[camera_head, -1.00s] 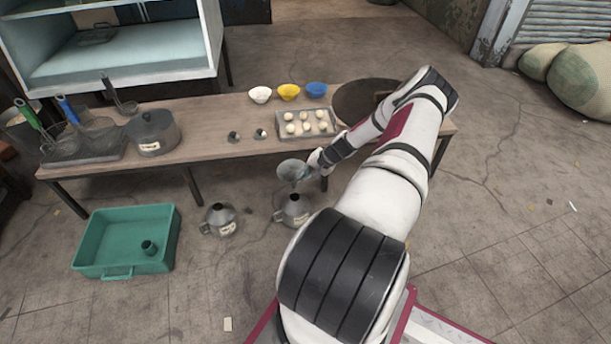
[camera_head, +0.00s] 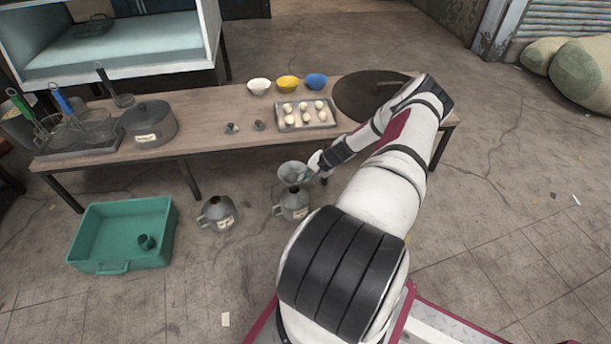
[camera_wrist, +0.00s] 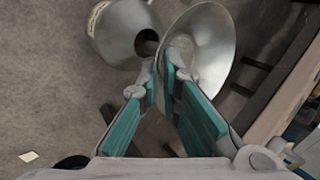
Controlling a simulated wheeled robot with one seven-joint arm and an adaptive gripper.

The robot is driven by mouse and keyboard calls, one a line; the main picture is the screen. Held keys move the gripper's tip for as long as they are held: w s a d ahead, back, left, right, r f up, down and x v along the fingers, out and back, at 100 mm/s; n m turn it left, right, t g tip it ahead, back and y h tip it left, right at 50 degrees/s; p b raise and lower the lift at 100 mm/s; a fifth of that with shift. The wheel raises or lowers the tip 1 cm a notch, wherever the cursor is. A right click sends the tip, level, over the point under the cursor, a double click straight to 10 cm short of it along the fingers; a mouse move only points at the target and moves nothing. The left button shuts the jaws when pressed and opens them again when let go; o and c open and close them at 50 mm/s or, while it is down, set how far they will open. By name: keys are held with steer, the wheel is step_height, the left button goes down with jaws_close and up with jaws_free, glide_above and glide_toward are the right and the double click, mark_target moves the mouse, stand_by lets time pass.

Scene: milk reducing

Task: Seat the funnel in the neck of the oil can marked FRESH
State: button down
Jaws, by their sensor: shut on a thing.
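My gripper (camera_wrist: 165,75) is shut on the metal funnel (camera_wrist: 205,45) near its rim. In the head view the funnel (camera_head: 292,173) is wide end up, directly above the right grey can (camera_head: 294,207) on the floor. In the wrist view this can (camera_wrist: 118,35) is at upper left, and its dark neck opening (camera_wrist: 148,44) shows just left of the funnel's cone. The spout is hidden, and I cannot tell whether it touches the neck. A second can (camera_head: 218,214) stands to the left. Both carry pale labels too small to read.
A long wooden table (camera_head: 215,150) stands behind the cans, holding a lidded pot (camera_head: 150,123), bowls and a tray of pale balls (camera_head: 285,126). Floor in front of the cans is clear.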

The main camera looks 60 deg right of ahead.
steer(key=shift+f+b, duration=1.95)
steer(key=shift+f, duration=0.35)
steer(key=shift+f+b, duration=0.35)
steer(key=shift+f, duration=0.1)
steer(key=c, duration=1.7)
jaws_free()
steer(key=shift+r, duration=0.1)
steer(key=v, duration=1.1)
steer(key=shift+s+r, duration=0.2)
steer(key=shift+r, duration=0.1)
